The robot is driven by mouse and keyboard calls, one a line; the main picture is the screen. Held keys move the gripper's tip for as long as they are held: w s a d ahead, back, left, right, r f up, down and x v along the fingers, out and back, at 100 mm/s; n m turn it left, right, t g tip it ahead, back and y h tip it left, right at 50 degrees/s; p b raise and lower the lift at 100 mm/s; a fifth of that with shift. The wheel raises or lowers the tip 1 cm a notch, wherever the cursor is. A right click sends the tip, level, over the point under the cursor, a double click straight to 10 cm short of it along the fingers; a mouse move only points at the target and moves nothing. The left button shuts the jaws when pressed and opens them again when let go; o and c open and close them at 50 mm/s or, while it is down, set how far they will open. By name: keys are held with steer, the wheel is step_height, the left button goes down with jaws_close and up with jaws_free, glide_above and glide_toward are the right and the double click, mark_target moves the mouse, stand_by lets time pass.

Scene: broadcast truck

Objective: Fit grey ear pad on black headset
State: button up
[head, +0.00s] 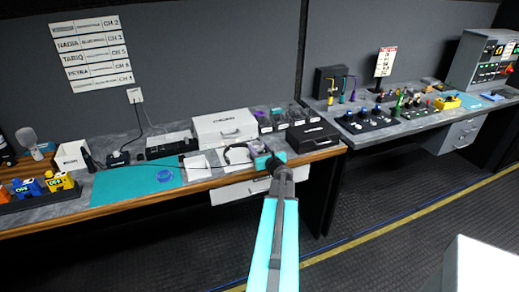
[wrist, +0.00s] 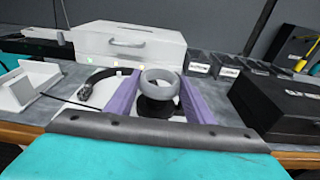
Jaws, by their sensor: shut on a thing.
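My gripper (wrist: 160,88) is shut on the grey ear pad (wrist: 174,88), a thick ring held between the two purple fingers. In the head view my gripper (head: 268,160) is over the front part of the left desk. The black headset (wrist: 88,84) lies on a white surface, its headband curving out left of the fingers. A black round ear cup (wrist: 156,109) shows between the fingers, just below the pad. I cannot tell whether pad and cup touch. The headset also shows in the head view (head: 229,152), left of my gripper, partly hidden.
A large white case (head: 224,128) stands behind. A black box (head: 312,136) stands close on the right, with several small dark bins (wrist: 225,66) behind it. A white stand (wrist: 20,90) is on the left. A teal mat (head: 120,184) lies farther left, with a blue ring on it.

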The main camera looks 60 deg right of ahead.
steer(key=shift+f+b, duration=0.5)
steer(key=shift+f, duration=0.2)
steer(key=shift+b, duration=0.75)
stand_by(1.8)
steer(key=shift+f+b, duration=0.8)
stand_by(0.5)
steer(key=shift+r, duration=0.45)
steer(key=shift+b, duration=0.4)
stand_by(2.6)
